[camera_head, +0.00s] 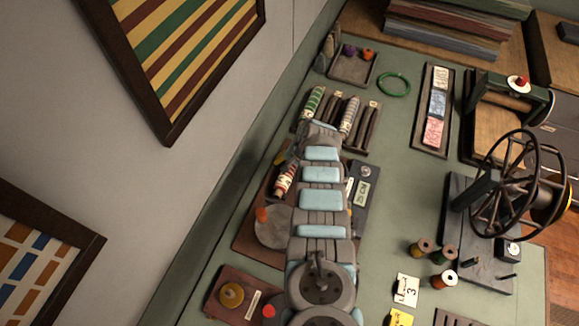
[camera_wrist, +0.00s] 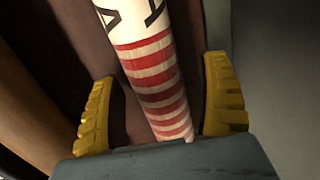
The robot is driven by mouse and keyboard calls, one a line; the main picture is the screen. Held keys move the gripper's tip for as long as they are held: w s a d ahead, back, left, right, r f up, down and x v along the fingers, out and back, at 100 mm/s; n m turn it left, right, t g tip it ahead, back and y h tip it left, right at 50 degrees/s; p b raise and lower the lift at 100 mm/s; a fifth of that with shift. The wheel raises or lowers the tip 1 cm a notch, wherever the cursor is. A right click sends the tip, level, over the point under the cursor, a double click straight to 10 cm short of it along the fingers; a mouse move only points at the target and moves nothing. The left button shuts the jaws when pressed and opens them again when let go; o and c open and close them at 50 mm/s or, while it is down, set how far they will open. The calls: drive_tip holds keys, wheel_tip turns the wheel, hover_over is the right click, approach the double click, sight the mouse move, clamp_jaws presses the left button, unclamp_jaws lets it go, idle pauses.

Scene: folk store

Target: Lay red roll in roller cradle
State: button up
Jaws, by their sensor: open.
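The red roll (camera_head: 285,180), with red and white stripes and a white lettered part, shows just left of my arm in the head view. In the wrist view the red roll (camera_wrist: 152,75) runs lengthwise between the two yellow fingers of my gripper (camera_wrist: 165,98). The fingers are open, with a gap on each side of the roll. In the head view my gripper is mostly hidden by my arm. The roller cradle (camera_head: 367,128) lies beyond my arm. It holds a green-striped roll (camera_head: 312,103) and a greyish striped roll (camera_head: 349,116), with bare dark bars beside them.
A small tray (camera_head: 352,68) and a green ring (camera_head: 394,84) lie behind the cradle. A scale with a display (camera_head: 361,192) stands right of my arm. A spoked wheel (camera_head: 518,185) and several thread spools (camera_head: 445,279) are at the right.

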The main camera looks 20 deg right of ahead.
drive_tip(key=shift+r, duration=0.1)
drive_tip(key=v, duration=1.1)
drive_tip(key=shift+r, duration=0.3)
drive_tip(key=shift+d, duration=0.1)
idle(0.6)
